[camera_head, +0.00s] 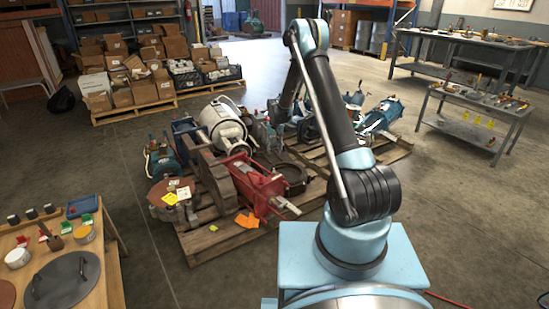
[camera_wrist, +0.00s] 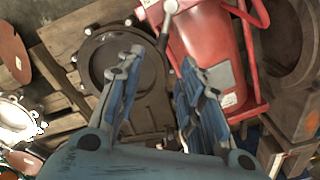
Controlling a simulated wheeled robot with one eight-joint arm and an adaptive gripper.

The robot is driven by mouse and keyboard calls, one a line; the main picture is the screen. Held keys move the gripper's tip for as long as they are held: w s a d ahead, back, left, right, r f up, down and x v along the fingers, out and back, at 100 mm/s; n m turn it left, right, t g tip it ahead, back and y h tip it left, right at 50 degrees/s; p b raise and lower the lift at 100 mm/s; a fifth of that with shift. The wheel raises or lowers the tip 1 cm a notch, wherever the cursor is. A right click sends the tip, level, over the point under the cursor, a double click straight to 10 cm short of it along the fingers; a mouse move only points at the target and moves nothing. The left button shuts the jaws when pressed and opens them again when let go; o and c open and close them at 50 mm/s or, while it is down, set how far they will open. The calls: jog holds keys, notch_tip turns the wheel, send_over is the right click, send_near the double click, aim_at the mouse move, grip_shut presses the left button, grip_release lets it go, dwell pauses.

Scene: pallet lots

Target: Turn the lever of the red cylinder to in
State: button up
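The red cylinder (camera_head: 258,188) lies on the near pallet in the head view, among other machine parts. In the wrist view the red cylinder (camera_wrist: 207,45) fills the upper middle, with a red frame along its right side. A grey lever with a round knob (camera_wrist: 171,7) shows at its upper left end, its shaft pointing down the picture. My gripper (camera_wrist: 161,68) is open in the wrist view, with blue-grey fingers spread apart. The lever shows between and just beyond the fingertips. I cannot tell whether they touch it. The gripper is hard to make out in the head view.
A dark round flange (camera_wrist: 112,65) lies left of the cylinder, partly behind the left finger. A white tank (camera_head: 223,121) and several parts crowd the pallet (camera_head: 205,245). A side table (camera_head: 95,295) stands at the lower left.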

jog(key=shift+r, duration=1)
jog(key=s+d+r, duration=0.4)
jog(key=r, duration=0.5)
jog(key=s+d+r, duration=0.4)
jog(key=s+r, duration=0.1)
jog(key=r, duration=0.5)
jog(key=s+d+r+t, duration=0.1)
jog(key=s+d+r, duration=0.2)
jog(key=s+r, duration=0.25)
jog(key=s+d+r, duration=0.4)
jog(key=s, duration=0.2)
jog(key=s+d+r, duration=0.1)
jog(key=s+d, duration=0.2)
jog(key=s, duration=0.6)
jog(key=s+d+r, duration=0.2)
jog(key=s+d, duration=0.1)
jog(key=s, duration=0.6)
jog(key=s+d+f, duration=0.1)
jog(key=s+f, duration=0.3)
jog(key=s, duration=0.4)
jog(key=s+d+f+t, duration=0.1)
jog(key=s+f, duration=0.3)
jog(key=s, duration=0.4)
jog(key=shift+s+d, duration=0.15)
jog(key=shift+d, duration=0.3)
